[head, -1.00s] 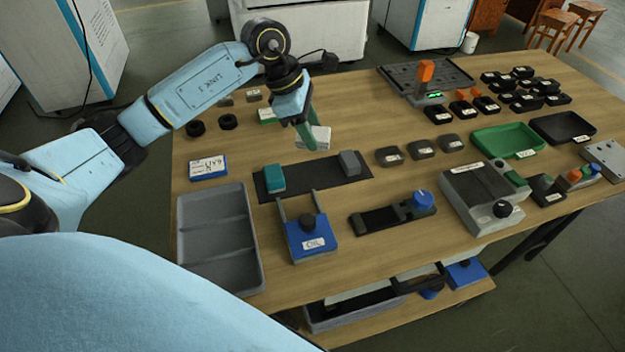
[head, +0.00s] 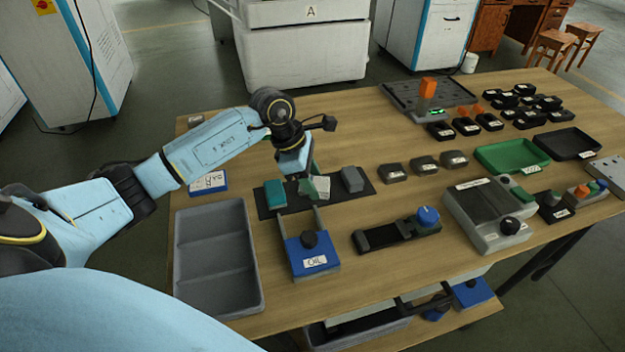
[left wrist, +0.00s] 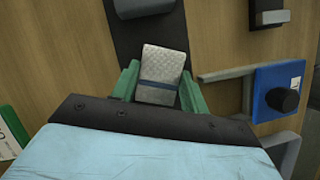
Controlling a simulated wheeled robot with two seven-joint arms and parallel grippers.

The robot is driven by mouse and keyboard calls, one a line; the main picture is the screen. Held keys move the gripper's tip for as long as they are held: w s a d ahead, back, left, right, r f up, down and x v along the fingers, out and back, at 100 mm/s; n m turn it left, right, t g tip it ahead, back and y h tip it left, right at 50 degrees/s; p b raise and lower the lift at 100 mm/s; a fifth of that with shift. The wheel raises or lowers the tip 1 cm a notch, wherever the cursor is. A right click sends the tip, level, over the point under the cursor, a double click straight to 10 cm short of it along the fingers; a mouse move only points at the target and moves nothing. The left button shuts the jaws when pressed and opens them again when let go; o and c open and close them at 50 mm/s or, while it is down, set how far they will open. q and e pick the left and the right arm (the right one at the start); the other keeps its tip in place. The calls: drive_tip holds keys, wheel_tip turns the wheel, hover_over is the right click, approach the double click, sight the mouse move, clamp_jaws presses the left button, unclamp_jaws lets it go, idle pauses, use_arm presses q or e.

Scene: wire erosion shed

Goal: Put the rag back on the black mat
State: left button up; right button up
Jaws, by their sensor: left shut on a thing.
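The rag (head: 322,187) is a small pale folded cloth. In the left wrist view the rag (left wrist: 162,65) shows a dark blue band and stands between my green fingers. My left gripper (head: 308,184) is shut on it, over the middle of the black mat (head: 338,196). The mat also shows behind the rag in the left wrist view (left wrist: 122,45). I cannot tell whether the rag touches the mat. My right gripper is out of view.
A teal block (head: 275,193) and a grey block (head: 352,179) stand on the mat, either side of the rag. A blue OIL unit (head: 311,258) with two prongs is just in front. A grey tray (head: 215,255) lies at the left.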

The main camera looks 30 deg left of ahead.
use_arm(q)
drive_tip(key=shift+f, duration=0.1)
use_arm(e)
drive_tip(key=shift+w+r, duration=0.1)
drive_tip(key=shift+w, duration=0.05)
use_arm(q)
drive_tip(key=o, duration=1)
drive_tip(key=shift+c, duration=0.2)
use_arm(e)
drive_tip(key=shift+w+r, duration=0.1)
use_arm(q)
drive_tip(key=p+v, duration=0.2)
drive_tip(key=v, duration=1)
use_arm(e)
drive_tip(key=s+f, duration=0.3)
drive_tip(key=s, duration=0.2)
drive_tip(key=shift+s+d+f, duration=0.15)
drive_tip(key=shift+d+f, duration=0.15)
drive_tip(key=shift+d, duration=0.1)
